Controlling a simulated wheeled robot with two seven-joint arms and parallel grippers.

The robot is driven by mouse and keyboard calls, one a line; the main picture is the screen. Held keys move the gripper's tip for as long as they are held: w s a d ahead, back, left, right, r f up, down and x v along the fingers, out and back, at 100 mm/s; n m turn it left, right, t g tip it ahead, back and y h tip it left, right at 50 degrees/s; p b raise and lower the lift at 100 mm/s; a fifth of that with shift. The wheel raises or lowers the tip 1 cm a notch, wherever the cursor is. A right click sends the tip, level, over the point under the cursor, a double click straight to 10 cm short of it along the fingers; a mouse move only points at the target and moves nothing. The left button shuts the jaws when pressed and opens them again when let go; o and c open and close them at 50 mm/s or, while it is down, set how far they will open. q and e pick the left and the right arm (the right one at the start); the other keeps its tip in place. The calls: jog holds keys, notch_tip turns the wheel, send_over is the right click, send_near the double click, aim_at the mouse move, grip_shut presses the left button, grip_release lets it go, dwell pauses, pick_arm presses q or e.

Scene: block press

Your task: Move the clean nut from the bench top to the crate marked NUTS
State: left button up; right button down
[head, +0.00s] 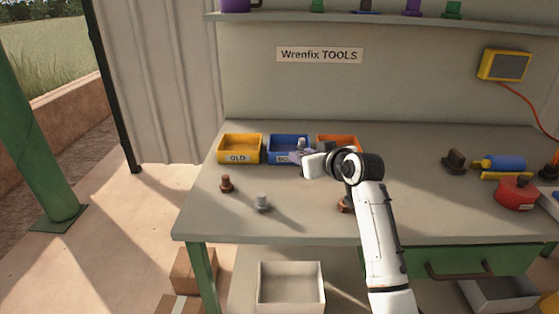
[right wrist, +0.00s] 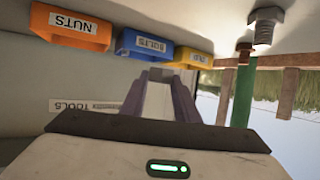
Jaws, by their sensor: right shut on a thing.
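My right gripper (head: 303,157) is above the bench (head: 300,225), in front of the blue BOLTS crate (head: 290,141). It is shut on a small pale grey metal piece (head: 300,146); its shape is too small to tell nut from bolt. The right gripper also shows in the right wrist view (right wrist: 158,95). The orange crate (head: 338,139) is right of the blue one, partly behind my arm; its NUTS label shows in the right wrist view (right wrist: 72,26). My left gripper is not in view.
A yellow OLD crate (head: 240,149) stands left of the blue one. A rusty bolt (head: 226,183) and a clean grey bolt (head: 262,203) stand front left. A brown piece (head: 345,204) is partly behind my arm. A red round item (head: 516,193) is at right.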

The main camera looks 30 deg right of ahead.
jog(key=shift+r, duration=0.45)
jog(key=s+a+f+n+y, duration=0.1)
jog(key=s+a, duration=0.1)
jog(key=s+a+f+n+y, duration=0.1)
jog(key=s+a+n+y, duration=0.1)
jog(key=s, duration=0.1)
jog(key=s+a+f+n+y, duration=0.1)
jog(key=s+a+y, duration=0.1)
jog(key=s+a, duration=0.1)
jog(key=shift+s+g, duration=0.2)
jog(key=shift+g, duration=0.2)
jog(key=s+a+r+n+g+y, duration=0.1)
jog(key=s+a+n+g+y, duration=0.4)
jog(key=s+a, duration=0.8)
jog(key=s+n+y, duration=0.2)
jog(key=s+n, duration=0.1)
jog(key=shift+s, duration=0.3)
jog(key=shift+s, duration=0.1)
